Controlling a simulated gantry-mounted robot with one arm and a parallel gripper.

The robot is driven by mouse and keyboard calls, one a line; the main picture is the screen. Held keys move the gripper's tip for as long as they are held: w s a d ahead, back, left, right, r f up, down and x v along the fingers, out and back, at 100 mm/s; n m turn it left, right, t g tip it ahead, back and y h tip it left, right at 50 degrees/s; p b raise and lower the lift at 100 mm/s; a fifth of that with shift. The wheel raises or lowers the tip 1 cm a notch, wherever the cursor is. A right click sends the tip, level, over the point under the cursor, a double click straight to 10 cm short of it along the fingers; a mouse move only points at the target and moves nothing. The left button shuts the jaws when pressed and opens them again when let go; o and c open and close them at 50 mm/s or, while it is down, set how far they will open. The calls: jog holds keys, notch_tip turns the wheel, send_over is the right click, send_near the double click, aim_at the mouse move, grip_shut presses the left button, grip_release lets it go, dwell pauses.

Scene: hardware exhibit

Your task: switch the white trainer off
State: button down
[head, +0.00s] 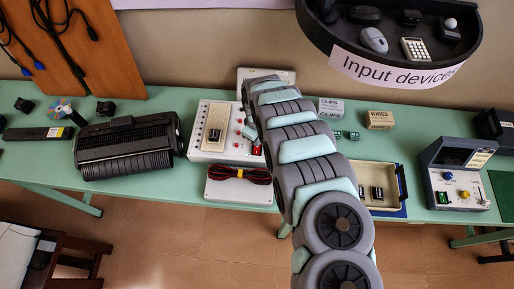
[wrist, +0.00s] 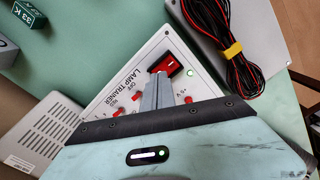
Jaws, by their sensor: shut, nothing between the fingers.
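The white trainer (head: 203,152) stands on the green table, partly hidden by my arm in the head view. In the wrist view its panel (wrist: 118,100) reads "LAMP TRAINER" upside down. A red rocker switch (wrist: 168,65) in a dark frame sits on the panel, and it also shows in the head view (head: 256,149). A small green light (wrist: 190,72) glows beside the switch. My gripper (wrist: 159,80) is shut and empty, its fingertips right by the switch's near edge. I cannot tell whether they touch it.
A grey-white box with a coiled red-and-black cable (head: 238,174) lies at the trainer's front. A black typewriter-like machine (head: 127,148) stands left. A tray (head: 368,173) and a blue-grey trainer (head: 455,172) stand right. An "Input devices" shelf (head: 395,70) overhangs the back.

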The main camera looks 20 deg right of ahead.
jog(key=shift+f+b, duration=0.6)
jog(key=shift+f, duration=0.35)
dwell(0.6)
jog(key=shift+r, duration=0.1)
notch_tip(320, 180, up, 7)
jog(key=p, duration=0.6)
dwell(0.3)
